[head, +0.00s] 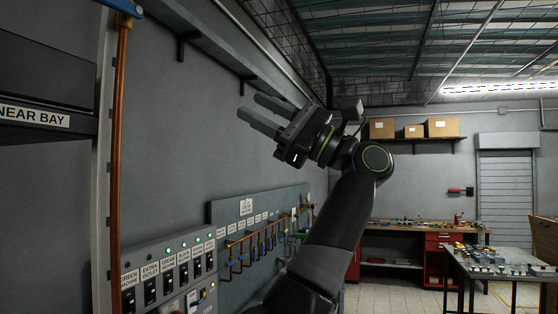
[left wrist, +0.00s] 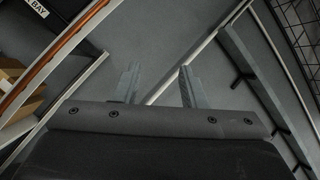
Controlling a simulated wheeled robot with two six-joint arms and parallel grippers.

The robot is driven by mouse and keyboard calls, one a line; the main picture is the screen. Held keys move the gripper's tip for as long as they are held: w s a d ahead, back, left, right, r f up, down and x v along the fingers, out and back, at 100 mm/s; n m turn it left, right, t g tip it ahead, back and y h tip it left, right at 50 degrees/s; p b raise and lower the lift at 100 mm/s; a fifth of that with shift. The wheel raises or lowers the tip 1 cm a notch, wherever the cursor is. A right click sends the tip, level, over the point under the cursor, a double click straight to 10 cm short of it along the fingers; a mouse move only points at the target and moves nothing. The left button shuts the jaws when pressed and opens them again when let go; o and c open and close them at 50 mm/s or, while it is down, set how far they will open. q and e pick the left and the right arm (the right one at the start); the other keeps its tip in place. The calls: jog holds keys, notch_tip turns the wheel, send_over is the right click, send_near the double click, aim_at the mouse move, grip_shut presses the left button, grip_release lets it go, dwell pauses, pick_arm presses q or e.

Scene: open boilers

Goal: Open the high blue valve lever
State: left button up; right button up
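A blue lever (head: 121,7) shows at the top left of the head view, at the upper end of an upright copper pipe (head: 119,130). It is partly cut off by the picture's top edge. My left gripper (head: 248,106) is raised in the middle of the head view, to the right of the lever and lower in the picture, apart from it. Its two grey fingers point left with a gap between them, and nothing is held. In the left wrist view the fingers of my left gripper (left wrist: 158,76) are also apart and empty. My right gripper is not in view.
A panel with switches (head: 170,270) and a board with several small blue levers on copper pipes (head: 262,243) line the left wall. A wall shelf (head: 225,60) runs above my gripper. A workbench (head: 400,232) and a table (head: 500,270) stand at the right.

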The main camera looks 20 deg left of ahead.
pick_arm(q)
jog(key=w+f+m+t+y, duration=0.1)
jog(key=w+f+m+y, duration=0.1)
jog(key=w+f+m, duration=0.2)
notch_tip(320, 180, down, 3)
jog(key=w, duration=0.2)
jog(key=shift+w+d+m+t+b, duration=0.2)
jog(key=shift+w+m+t+b, duration=0.1)
jog(key=shift+w+m+b, duration=0.1)
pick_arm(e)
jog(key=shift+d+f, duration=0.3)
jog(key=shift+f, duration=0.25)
